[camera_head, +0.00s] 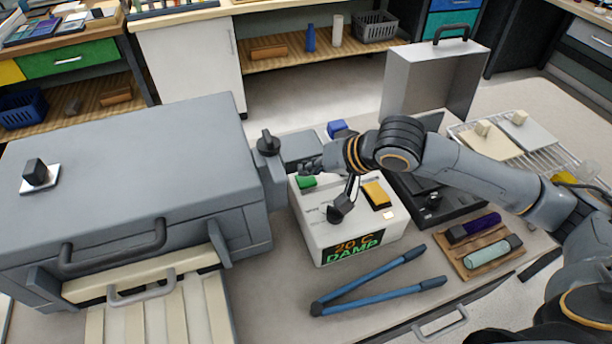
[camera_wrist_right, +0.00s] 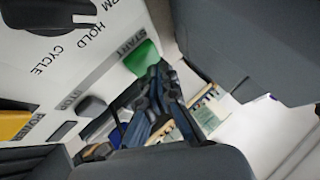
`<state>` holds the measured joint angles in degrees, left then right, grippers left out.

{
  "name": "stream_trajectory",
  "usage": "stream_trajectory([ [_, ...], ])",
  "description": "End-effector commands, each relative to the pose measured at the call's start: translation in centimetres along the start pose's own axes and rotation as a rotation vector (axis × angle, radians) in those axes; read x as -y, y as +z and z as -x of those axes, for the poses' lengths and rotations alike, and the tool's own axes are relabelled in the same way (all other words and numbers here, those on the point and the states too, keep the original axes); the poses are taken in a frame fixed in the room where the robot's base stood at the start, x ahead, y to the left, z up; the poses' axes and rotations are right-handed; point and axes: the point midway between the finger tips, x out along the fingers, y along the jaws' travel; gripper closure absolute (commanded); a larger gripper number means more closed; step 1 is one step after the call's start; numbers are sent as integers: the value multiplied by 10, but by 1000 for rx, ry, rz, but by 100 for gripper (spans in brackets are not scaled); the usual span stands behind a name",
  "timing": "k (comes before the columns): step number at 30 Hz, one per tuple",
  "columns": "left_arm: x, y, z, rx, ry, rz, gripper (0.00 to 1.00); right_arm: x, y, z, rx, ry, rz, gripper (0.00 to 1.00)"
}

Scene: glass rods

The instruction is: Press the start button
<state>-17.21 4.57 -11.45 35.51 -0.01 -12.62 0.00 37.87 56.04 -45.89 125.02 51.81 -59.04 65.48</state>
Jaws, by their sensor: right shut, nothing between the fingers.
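The start button is the green one (camera_head: 306,182) on the left side of the white control box (camera_head: 340,228). In the wrist view the green button (camera_wrist_right: 141,58) sits beside the word START. My right gripper (camera_head: 310,168) reaches in from the right, over the back left of the box. Its fingers are together and empty. In the wrist view the fingertips of the right gripper (camera_wrist_right: 160,78) are right beside the green button and partly overlap its edge. I cannot tell whether they touch it. The box's display reads "20 C DAMP". My left gripper is not in view.
A large grey chamber (camera_head: 120,150) stands left of the control box. Blue-handled tongs (camera_head: 375,282) lie in front of it. A yellow switch (camera_head: 376,194) and a black knob (camera_head: 342,208) are on its top. A wooden rack (camera_head: 480,248) with two rods is at right.

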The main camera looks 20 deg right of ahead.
Motion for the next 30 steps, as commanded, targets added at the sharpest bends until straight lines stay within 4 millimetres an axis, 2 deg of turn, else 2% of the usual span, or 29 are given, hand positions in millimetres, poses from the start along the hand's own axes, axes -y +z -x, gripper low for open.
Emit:
stream_trajectory([
  [30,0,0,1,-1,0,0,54,-4,5,-6,0,0,0,100],
])
